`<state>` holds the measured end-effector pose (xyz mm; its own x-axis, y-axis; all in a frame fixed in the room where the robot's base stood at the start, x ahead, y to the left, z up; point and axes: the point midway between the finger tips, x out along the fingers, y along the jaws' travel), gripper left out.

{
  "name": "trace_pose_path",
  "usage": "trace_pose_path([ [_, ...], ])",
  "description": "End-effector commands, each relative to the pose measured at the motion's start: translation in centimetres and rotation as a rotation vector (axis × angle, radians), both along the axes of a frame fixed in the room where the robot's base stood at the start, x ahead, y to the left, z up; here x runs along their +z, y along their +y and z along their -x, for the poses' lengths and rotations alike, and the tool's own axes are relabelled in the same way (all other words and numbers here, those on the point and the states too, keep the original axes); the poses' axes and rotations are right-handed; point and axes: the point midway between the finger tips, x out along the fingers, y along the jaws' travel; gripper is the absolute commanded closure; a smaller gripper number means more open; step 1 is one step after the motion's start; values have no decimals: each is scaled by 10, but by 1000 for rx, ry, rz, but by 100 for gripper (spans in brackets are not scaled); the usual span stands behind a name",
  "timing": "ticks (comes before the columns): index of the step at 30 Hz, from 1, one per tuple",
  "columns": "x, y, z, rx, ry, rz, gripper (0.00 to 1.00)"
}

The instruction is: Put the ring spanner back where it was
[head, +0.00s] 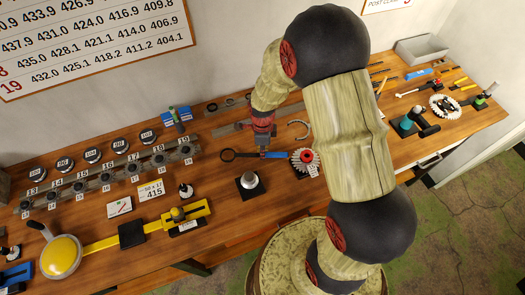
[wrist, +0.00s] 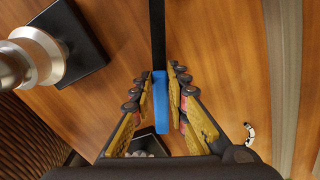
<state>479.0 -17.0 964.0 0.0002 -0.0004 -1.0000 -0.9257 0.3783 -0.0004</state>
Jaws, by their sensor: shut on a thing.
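The ring spanner has a black ring (head: 228,154), a black shaft (wrist: 157,35) and a blue handle (wrist: 161,105). My gripper (head: 263,149) is shut on the blue handle, with a ribbed finger on each side of it in the wrist view (wrist: 159,82). In the head view the ring end points left and the blue end points right, over the wooden bench (head: 222,215). The spanner looks roughly level and close to the bench top. I cannot tell whether it touches the wood. Its resting place is not clearly marked in these views.
A silver post on a black base (head: 250,183) stands just in front of the spanner. A toothed wheel with a red hub (head: 305,160) is close to its right. A C-shaped ring (head: 298,130) lies behind. Numbered pieces on a rail (head: 107,182) line the left.

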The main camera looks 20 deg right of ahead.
Motion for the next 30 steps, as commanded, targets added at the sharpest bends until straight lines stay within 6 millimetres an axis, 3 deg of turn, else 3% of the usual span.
trace_pose_path([
  [21,-12,0,0,0,0,0,100],
  [22,-12,0,0,0,-1,0,82],
  [30,-11,0,0,0,0,0,67],
])
